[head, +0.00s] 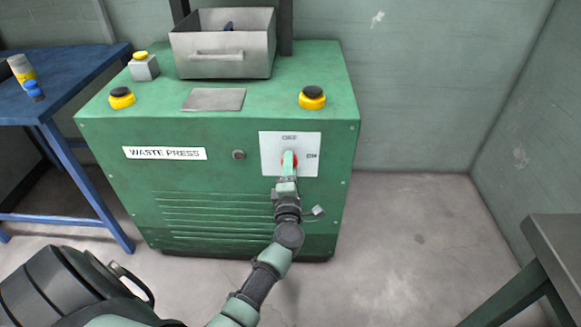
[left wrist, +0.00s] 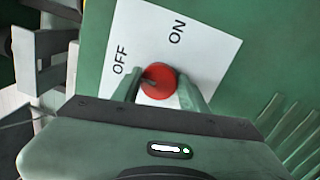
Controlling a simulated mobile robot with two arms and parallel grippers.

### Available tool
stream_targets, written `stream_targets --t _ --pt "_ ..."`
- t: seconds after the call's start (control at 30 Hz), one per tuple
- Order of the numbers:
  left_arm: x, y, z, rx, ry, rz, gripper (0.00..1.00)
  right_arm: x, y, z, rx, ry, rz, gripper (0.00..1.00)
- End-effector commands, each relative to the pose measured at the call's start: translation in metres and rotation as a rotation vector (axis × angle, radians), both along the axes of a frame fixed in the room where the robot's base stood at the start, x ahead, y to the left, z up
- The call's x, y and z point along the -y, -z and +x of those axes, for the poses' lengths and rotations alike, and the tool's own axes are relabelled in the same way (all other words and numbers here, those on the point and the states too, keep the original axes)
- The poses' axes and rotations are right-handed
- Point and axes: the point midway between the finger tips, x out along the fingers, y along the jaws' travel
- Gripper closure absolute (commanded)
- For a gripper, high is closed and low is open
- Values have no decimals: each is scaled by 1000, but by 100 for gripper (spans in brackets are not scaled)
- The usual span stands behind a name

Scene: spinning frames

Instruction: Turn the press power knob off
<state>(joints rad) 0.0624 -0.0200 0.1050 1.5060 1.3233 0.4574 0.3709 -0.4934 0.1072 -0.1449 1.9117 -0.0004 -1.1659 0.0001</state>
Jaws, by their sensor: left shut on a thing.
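A red knob (left wrist: 161,82) sits on a white plate (head: 271,145) on the front of the green waste press (head: 190,130). The plate is marked OFF at the top and ON at the right in the head view. My left gripper (head: 289,160) is at the plate, its fingers on either side of the knob and shut on it. In the left wrist view the gripper (left wrist: 160,92) shows a finger at each side of the knob. A dark mark shows on the knob's left side; I cannot tell for sure which label the knob points to. My right gripper is not in view.
Two yellow-and-black buttons (head: 312,98) (head: 121,97) and a grey metal drawer (head: 222,45) are on the press top. A blue table (head: 60,75) stands at the left. A grey table corner (head: 556,245) is at the lower right. The floor (head: 400,240) right of the press is clear.

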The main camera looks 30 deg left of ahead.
Motion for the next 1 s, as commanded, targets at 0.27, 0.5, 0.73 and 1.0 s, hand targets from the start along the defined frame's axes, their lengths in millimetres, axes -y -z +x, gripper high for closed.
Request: stream_targets --t 0.27,0.5,0.73,1.0 --pt "0 2 -1 -1 0 -6 38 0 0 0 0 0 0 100" --pt "0 1 0 -1 0 -3 36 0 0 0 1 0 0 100" --pt "7 2 -12 -2 1 -4 36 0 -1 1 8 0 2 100" --pt "31 7 -51 -3 0 -5 36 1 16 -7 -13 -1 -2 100"
